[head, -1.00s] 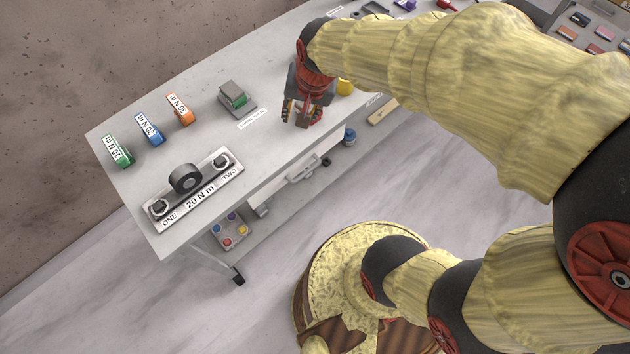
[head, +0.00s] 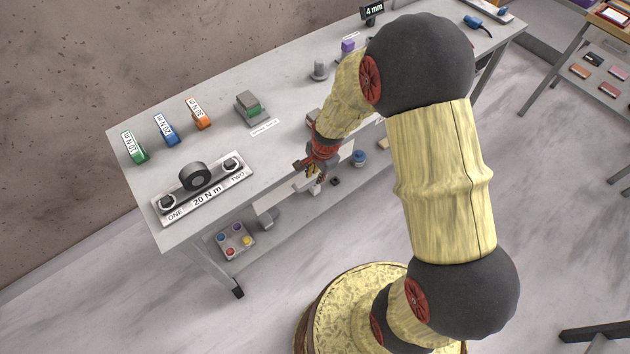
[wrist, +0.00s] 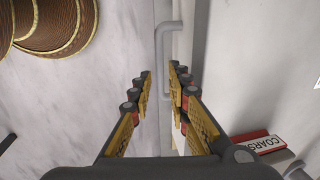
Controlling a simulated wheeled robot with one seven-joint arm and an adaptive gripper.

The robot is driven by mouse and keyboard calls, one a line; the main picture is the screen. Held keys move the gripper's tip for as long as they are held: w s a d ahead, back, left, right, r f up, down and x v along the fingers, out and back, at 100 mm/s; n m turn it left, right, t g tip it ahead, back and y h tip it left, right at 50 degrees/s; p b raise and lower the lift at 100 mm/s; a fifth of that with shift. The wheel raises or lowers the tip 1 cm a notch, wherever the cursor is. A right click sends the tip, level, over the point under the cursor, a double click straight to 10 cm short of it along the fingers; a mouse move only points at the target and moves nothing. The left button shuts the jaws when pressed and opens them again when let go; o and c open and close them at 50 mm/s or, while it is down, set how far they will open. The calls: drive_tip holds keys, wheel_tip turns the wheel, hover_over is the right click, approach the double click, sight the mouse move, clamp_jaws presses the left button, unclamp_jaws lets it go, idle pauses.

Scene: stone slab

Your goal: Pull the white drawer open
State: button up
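The white drawer (head: 346,152) is under the front edge of the table, partly hidden behind my gripper in the head view. In the wrist view its pale front (wrist: 185,48) is seen edge-on, with a grey bar handle (wrist: 164,62) standing out from it. My gripper (head: 314,172) is at the drawer front, below the tabletop edge. In the wrist view my gripper (wrist: 160,76) is open, with one finger on each side of the handle's lower part. I cannot tell whether either finger touches the handle.
The table (head: 290,110) holds colored torque labels, a 20 N m fixture (head: 203,188) and a grey-green block (head: 250,108). The floor in front is clear beside my base.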

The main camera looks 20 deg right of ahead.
sight(314, 182)
drive_tip(key=f, duration=0.3)
drive_tip(key=f+b, duration=0.1)
drive_tip(key=shift+w+a+f, duration=0.1)
drive_tip(key=shift+w+f, duration=0.05)
drive_tip(key=shift+w, duration=0.25)
drive_tip(key=shift+c, duration=0.8)
clamp_jaws()
